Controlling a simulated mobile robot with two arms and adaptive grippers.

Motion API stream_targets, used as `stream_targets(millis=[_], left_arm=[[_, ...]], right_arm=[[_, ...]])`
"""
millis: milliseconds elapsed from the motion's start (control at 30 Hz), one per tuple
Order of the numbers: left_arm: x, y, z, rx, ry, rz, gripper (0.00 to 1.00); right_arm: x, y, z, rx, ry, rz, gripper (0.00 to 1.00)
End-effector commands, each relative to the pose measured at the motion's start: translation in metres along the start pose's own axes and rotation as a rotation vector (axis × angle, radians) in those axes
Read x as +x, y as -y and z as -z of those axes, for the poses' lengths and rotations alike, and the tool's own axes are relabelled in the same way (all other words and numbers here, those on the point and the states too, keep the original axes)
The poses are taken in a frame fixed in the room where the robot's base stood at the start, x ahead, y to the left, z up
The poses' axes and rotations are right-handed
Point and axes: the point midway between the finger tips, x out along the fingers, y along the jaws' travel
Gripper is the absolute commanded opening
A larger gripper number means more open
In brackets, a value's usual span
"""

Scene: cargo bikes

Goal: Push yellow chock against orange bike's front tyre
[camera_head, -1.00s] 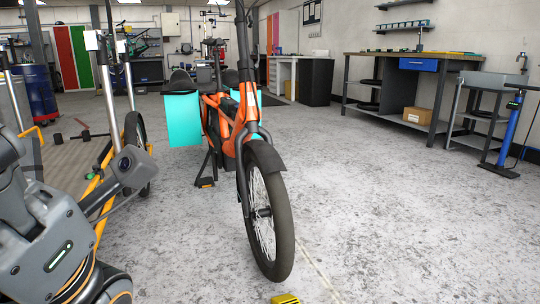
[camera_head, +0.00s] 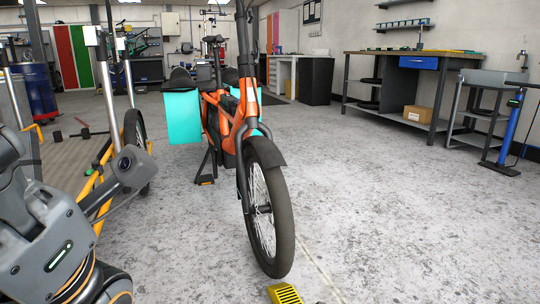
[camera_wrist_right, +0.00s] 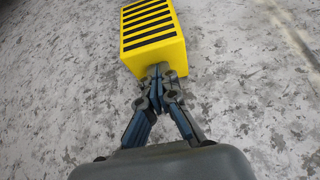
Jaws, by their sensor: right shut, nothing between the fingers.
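The yellow chock (camera_head: 285,294) lies on the floor at the bottom of the head view, just in front of the orange bike's front tyre (camera_head: 283,245). Whether they touch I cannot tell; a small gap seems to show. The orange bike (camera_head: 226,120) stands upright, front wheel towards me. In the right wrist view the chock (camera_wrist_right: 150,32) shows its black-striped top and a plain yellow end. My right gripper (camera_wrist_right: 158,76) is shut and empty, its fingertips at that end, seemingly touching it. My left arm shows at the left of the head view, but its fingers do not.
A yellow-framed bike (camera_head: 97,186) stands at the left behind my arm. The orange bike's stand (camera_head: 207,170) is on the floor behind its front wheel. A workbench (camera_head: 400,62) and a blue pump (camera_head: 511,128) are at the right. The floor right of the tyre is clear.

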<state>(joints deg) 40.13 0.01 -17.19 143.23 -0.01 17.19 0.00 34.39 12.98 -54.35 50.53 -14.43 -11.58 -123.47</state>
Motion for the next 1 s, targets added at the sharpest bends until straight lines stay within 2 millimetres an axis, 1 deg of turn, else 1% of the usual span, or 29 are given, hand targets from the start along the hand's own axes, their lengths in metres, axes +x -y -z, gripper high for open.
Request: stream_targets(millis=[1000], left_arm=[[-0.022,-0.004,0.008,0.000,0.000,0.000,0.58]], right_arm=[[0.037,-0.002,-0.019,0.002,0.000,-0.003,0.00]])
